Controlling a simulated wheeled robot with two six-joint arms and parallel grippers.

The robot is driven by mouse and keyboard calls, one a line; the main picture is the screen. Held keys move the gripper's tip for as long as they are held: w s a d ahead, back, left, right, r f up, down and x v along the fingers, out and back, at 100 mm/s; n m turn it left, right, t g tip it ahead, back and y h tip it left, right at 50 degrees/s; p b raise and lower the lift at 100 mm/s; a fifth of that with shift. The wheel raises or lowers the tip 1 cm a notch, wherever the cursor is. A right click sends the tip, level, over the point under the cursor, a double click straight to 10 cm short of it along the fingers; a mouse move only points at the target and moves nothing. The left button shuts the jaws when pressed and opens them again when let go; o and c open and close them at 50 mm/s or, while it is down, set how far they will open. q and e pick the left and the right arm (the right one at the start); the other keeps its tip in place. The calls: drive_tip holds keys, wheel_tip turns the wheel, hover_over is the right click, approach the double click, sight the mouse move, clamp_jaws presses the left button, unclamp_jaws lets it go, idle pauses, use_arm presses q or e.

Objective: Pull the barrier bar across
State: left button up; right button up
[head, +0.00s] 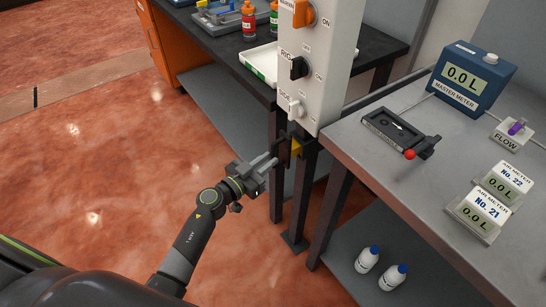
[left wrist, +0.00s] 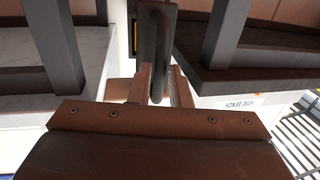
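My left gripper (head: 275,161) reaches from the lower left to a dark upright handle (head: 284,152) under the white switch panel, between the two benches. In the left wrist view the handle is a dark loop (left wrist: 155,40) coming down between my two fingers (left wrist: 157,88). The fingers are close together and seem shut on the loop's lower part; contact is partly hidden. The handle seems to belong to the barrier bar; no bar shows across the gap. My right gripper is not in view.
A white panel (head: 318,60) with several switches stands above the handle. The grey bench (head: 400,190) at right holds meters and a small dark tray (head: 393,130) with a red knob. A black bench (head: 220,45) is behind. Bottles stand on the lower shelf. The red floor at left is clear.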

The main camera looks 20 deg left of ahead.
use_arm(q)
drive_tip(key=shift+x, duration=1.45)
clamp_jaws()
